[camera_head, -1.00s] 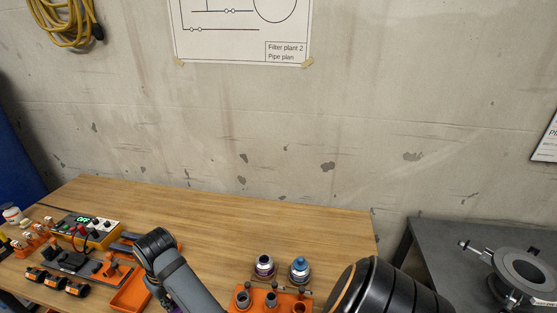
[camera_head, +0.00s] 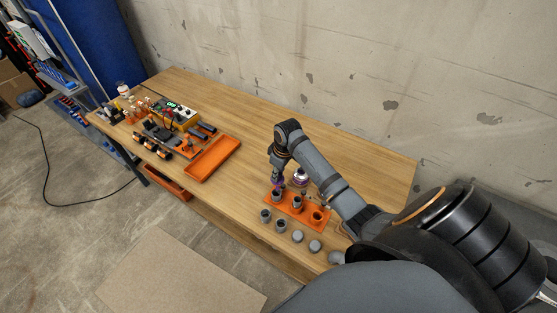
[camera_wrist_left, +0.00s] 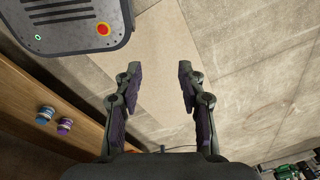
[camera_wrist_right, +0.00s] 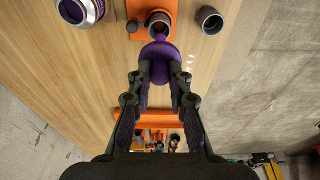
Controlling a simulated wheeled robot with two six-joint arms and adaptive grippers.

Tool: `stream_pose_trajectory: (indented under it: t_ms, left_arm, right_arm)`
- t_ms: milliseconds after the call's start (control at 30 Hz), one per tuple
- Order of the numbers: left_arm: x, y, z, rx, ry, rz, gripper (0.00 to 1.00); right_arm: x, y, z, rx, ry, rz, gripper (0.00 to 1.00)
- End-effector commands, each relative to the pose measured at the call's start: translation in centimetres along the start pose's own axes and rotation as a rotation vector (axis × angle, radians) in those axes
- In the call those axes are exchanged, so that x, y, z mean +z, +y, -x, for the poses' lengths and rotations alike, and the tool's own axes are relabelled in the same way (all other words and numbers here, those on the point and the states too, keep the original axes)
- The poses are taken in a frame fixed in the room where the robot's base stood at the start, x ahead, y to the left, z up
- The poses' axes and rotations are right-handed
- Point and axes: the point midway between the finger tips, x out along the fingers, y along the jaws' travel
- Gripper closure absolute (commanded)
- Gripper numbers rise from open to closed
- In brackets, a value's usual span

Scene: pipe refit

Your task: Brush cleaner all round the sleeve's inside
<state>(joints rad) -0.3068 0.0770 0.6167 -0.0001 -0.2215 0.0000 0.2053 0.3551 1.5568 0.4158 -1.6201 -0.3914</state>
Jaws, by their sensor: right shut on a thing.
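My right gripper (camera_wrist_right: 160,75) is shut on a purple rounded piece, the brush cap (camera_wrist_right: 160,62), in the right wrist view. Just beyond the cap, a grey sleeve (camera_wrist_right: 160,18) stands in an orange holder (camera_wrist_right: 133,10); the cap overlaps its near edge, and I cannot tell whether a brush is inside it. In the head view, my right gripper (camera_head: 278,178) is over the left end of the orange holder (camera_head: 313,215). A purple-marked can (camera_head: 300,177) stands behind the holder. My left gripper (camera_wrist_left: 158,85) is open and empty above the floor.
Loose grey fittings (camera_head: 281,226) lie in front of the holder. Bare wood lies behind the tray. My right forearm crosses the bench's right part.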

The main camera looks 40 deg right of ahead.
Motion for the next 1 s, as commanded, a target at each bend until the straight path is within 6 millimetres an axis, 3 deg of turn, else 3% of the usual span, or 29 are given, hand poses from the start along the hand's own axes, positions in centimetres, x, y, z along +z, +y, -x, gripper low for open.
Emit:
stream_pose_trajectory:
  t_ms: [167, 467, 933, 1000]
  left_arm:
    - [0.5, 0.2, -0.9, 0.002, -0.006, 0.001, 0.6]
    - [-1.0, 0.3, -3.3, 0.001, 0.02, 0.001, 0.6]
    - [-0.3, 0.1, -7.0, -0.004, 0.014, -0.001, 0.6]
    - [-0.2, 0.1, -6.5, -0.004, 0.011, -0.001, 0.6]
  right_arm:
    - [0.1, 0.0, -0.8, 0.001, 0.0, -0.001, 1.0]
    - [0.4, 0.0, -2.8, 0.001, -0.001, -0.001, 1.0]
    - [0.8, 0.0, -5.3, 0.002, 0.0, -0.002, 1.0]
    - [0.7, 0.0, -4.8, 0.001, 0.0, -0.002, 1.0]
